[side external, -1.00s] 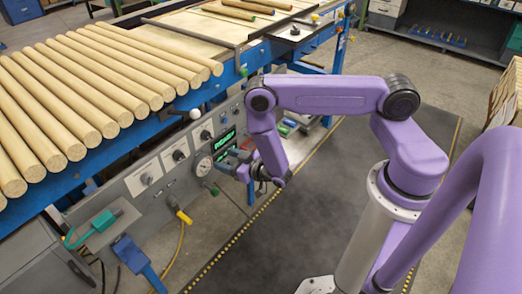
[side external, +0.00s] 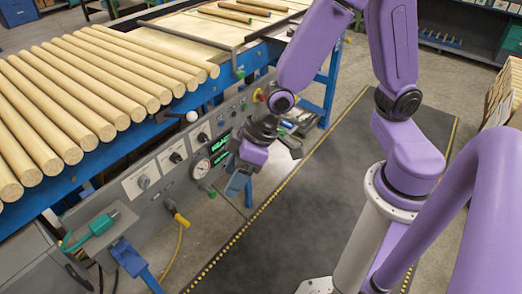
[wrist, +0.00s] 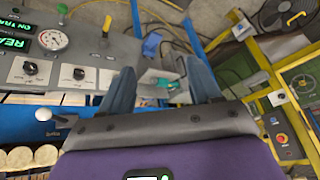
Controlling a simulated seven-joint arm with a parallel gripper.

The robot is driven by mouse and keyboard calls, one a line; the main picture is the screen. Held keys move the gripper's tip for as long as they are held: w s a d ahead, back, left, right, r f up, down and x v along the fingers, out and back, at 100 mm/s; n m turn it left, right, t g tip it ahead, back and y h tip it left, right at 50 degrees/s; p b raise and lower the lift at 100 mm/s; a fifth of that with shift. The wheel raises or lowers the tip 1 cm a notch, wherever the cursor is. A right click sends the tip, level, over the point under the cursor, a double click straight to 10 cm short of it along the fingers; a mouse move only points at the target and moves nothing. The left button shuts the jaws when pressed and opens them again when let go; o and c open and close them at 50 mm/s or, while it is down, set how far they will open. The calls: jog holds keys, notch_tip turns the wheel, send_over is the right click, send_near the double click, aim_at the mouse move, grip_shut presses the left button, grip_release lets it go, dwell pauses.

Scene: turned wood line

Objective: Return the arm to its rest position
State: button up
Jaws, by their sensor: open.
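My purple arm (side external: 393,45) is folded upward above its grey column, with its forearm hanging down toward the control panel. My gripper (wrist: 162,82) is open and empty: its two blue-grey fingers stand wide apart in the wrist view, with nothing between them but the background. In the side view the gripper hangs in front of the panel's right part, apart from the wooden rods. The control panel (side external: 160,180) carries knobs, a round gauge (side external: 201,169) and green displays; the gauge also shows in the wrist view (wrist: 54,40).
Several pale round rods (side external: 110,85) lie side by side on the blue-framed line. A few thinner turned pieces (side external: 222,15) lie farther back. A yellow plug and cable (side external: 178,215) hang below the panel. The dark floor mat (side external: 285,230) is clear.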

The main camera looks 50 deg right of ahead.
jog(key=s+d+r+n+g+h, duration=0.1)
jog(key=s+d+r+n+h, duration=0.1)
jog(key=s+d+r, duration=0.2)
jog(key=s+d+r+n+g+h, duration=0.2)
jog(key=s+d+r, duration=0.2)
jog(key=s+d, duration=0.5)
jog(key=shift+s+d+r, duration=0.15)
jog(key=shift+s+d, duration=0.15)
jog(key=shift+s, duration=0.55)
dwell(0.4)
